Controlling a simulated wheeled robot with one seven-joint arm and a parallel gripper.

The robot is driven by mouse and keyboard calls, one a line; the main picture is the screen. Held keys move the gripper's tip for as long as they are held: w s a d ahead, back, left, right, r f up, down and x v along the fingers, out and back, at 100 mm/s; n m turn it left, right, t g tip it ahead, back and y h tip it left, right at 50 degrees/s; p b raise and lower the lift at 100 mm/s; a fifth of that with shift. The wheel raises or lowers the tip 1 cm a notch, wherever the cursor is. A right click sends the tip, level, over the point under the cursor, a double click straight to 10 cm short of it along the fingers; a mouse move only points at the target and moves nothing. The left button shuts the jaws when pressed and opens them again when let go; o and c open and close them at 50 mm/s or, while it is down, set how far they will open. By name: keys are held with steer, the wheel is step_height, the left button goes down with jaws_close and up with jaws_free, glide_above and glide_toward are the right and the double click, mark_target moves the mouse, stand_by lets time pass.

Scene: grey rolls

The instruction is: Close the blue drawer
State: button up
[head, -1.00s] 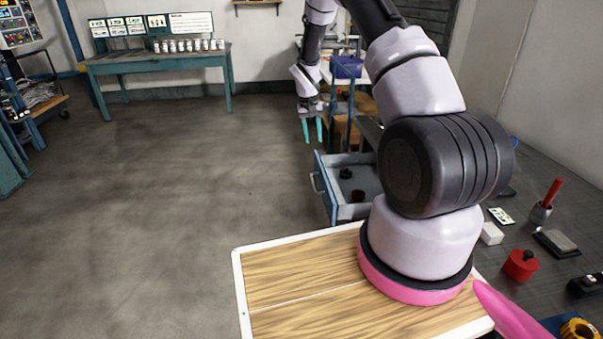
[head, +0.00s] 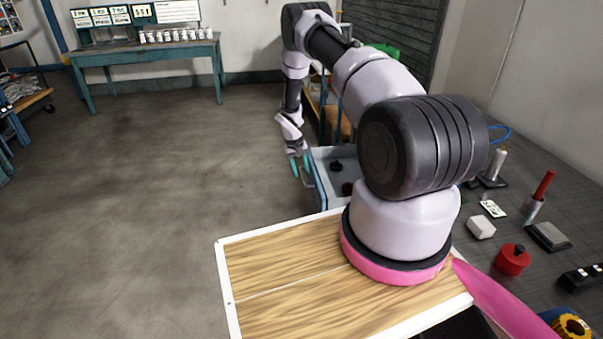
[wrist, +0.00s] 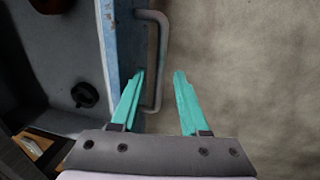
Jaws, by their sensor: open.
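The blue drawer (head: 322,190) is pulled out, with its blue front facing left and dark round items inside. In the wrist view its blue front edge (wrist: 122,42) runs up the picture, with a grey bar handle (wrist: 161,50) on its outer side. My gripper (head: 301,170) is at the drawer's front, by the handle. In the wrist view its two teal fingers (wrist: 159,76) are open, with the handle's near end between them. The left finger lies close along the drawer front; I cannot tell whether it touches.
The grey workbench (head: 465,220) on the right carries a red canister (head: 512,260), a white block (head: 481,227) and other small items. A teal table (head: 150,58) stands at the back left. The floor left of the drawer is clear.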

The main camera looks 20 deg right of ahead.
steer(key=shift+d+f, duration=0.1)
steer(key=shift+f, duration=0.5)
jaws_close()
stand_by(1.1)
